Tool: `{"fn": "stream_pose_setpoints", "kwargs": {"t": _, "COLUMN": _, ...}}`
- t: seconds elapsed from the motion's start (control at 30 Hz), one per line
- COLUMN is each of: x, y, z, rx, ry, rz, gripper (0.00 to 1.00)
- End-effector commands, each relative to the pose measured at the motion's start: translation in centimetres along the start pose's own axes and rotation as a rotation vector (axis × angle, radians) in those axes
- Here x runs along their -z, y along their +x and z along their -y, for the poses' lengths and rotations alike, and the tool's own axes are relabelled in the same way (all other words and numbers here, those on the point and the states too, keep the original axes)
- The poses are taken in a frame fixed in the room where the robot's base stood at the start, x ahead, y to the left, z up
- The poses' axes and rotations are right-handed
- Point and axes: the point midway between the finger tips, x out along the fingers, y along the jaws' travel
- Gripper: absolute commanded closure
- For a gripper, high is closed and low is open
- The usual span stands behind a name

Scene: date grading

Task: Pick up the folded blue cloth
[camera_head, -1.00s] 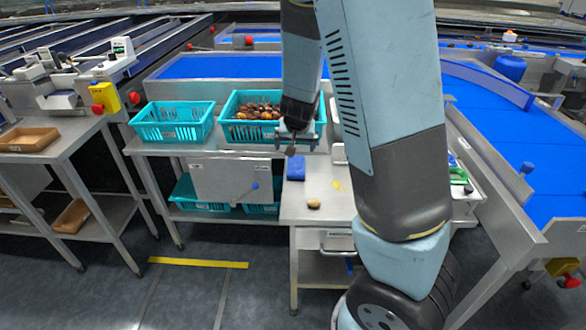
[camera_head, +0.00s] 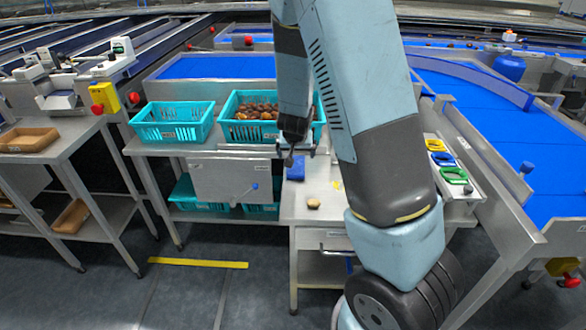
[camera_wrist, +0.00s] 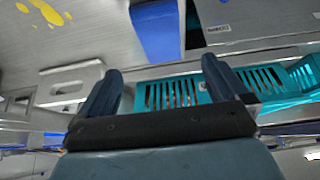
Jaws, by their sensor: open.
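The folded blue cloth (camera_head: 295,171) lies on the steel side table, near its back left edge. It also shows in the wrist view (camera_wrist: 157,30) at the top, beyond my fingertips. My gripper (camera_head: 296,150) is above and just behind the cloth in the head view, and it hides the cloth's far part. In the wrist view my gripper (camera_wrist: 160,82) has its two dark fingers spread wide with nothing between them. The cloth is apart from both fingers.
The steel table (camera_head: 322,207) also holds a small tan item (camera_head: 313,203) and a yellow mark. A teal crate of dates (camera_head: 240,131) stands behind, with an empty teal crate (camera_head: 172,134) left of it. Coloured tags (camera_head: 443,158) lie on a tray to the right.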

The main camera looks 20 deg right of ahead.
Motion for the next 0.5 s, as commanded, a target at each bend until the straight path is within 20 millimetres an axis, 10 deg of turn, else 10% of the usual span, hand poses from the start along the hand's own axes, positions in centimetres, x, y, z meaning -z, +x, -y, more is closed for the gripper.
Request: {"fn": "stream_pose_setpoints", "kwargs": {"t": 0.5, "x": -0.1, "y": 4.1, "z": 0.0, "rx": 0.000, "ry": 0.001, "rz": 0.002, "gripper": 0.00}}
